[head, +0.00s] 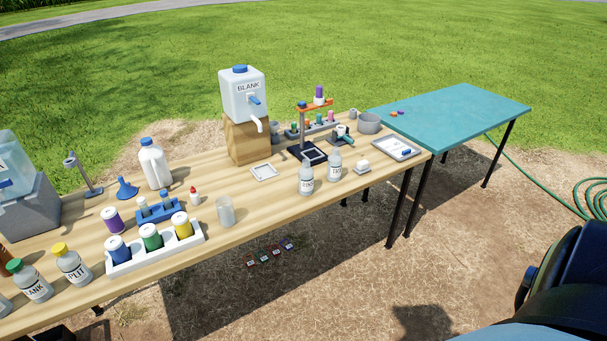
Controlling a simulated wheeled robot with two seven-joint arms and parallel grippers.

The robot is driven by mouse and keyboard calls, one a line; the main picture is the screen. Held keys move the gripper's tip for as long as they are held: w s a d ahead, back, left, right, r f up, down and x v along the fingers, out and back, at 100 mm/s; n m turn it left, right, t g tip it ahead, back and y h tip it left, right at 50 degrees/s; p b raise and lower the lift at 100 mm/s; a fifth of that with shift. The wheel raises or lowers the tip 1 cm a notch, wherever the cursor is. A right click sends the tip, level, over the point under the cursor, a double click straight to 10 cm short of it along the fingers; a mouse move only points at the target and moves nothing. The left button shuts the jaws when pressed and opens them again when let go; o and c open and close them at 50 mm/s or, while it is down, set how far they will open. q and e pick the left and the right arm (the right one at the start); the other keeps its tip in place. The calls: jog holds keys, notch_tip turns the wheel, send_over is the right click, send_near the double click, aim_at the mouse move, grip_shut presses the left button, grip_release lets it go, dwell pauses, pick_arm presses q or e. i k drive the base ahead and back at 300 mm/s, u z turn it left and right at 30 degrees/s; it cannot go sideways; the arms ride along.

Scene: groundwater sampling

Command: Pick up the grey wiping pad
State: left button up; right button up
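I cannot clearly make out a grey wiping pad in the head view. A small pale block (362,165) lies near the front edge of the wooden table (290,201), towards its right end; I cannot tell whether it is the pad. A flat pale square with a raised-looking rim (264,172) lies in front of the wooden block under the BLANK container. Neither of my grippers is in view.
The BLANK container (243,97) stands on a wooden block (245,140). Labelled bottles (306,175), a clear cup (225,211), a white rack of jars (200,236) and a grey tray (418,155) crowd the table. A teal table (460,108) beyond is mostly clear. A green hose (548,189) lies right.

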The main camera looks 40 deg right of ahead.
aim_at(362, 168)
jog(key=u, duration=1.3)
jog(key=k, duration=1.4)
jog(key=z, duration=1.9)
jog(key=i, duration=0.5)
jog(key=z, duration=0.1)
